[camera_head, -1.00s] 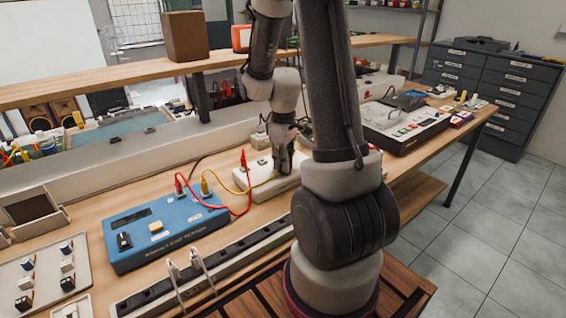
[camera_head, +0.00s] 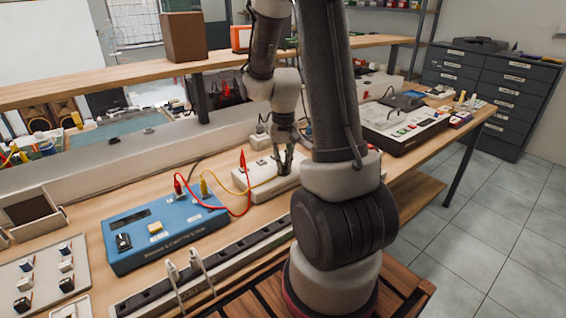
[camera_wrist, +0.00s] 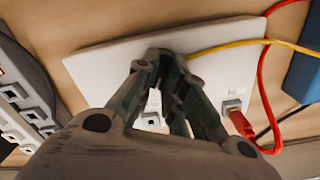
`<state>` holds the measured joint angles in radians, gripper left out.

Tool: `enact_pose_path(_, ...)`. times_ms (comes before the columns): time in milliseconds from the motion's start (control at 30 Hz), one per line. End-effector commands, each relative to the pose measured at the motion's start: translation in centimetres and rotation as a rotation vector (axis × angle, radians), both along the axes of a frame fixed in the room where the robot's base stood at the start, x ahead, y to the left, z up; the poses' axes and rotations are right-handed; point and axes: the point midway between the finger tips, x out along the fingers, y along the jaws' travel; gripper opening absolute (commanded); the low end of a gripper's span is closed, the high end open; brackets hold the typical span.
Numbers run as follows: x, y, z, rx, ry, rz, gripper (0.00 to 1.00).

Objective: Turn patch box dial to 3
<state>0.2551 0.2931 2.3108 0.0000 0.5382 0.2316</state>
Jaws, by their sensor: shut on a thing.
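The patch box (camera_head: 256,186) is a low white box on the workbench, and it fills the middle of the wrist view (camera_wrist: 110,60). My gripper (camera_head: 284,166) points down at its top. In the wrist view my gripper's fingers (camera_wrist: 165,62) come together over a dark part near the box's far edge. They are shut on what looks like the dial, mostly hidden between the fingers; its setting cannot be read. A yellow lead (camera_wrist: 240,43) runs into the box beside the fingers. A red plug (camera_wrist: 240,124) stands at a socket on the box.
A blue tester box (camera_head: 160,228) stands to the left, joined by red and yellow leads (camera_head: 246,208). A power strip (camera_head: 215,262) runs along the front. A console with buttons (camera_head: 405,122) stands on the right. A shelf edge (camera_head: 120,80) runs behind.

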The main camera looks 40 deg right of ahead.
Motion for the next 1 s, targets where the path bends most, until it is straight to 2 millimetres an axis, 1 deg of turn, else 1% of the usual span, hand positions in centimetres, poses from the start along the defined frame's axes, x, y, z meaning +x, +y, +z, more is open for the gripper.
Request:
enact_pose_path(200,0.04,-0.09,0.06,-0.001,-0.002,-0.127,0.00)
enact_pose_path(400,0.03,-0.11,0.07,-0.001,-0.002,-0.196,0.00)
enact_pose_path(967,0.04,-0.12,0.07,-0.001,-0.003,-0.228,0.00)
enact_pose_path(1000,0.04,-0.12,0.07,-0.001,-0.003,-0.228,0.16)
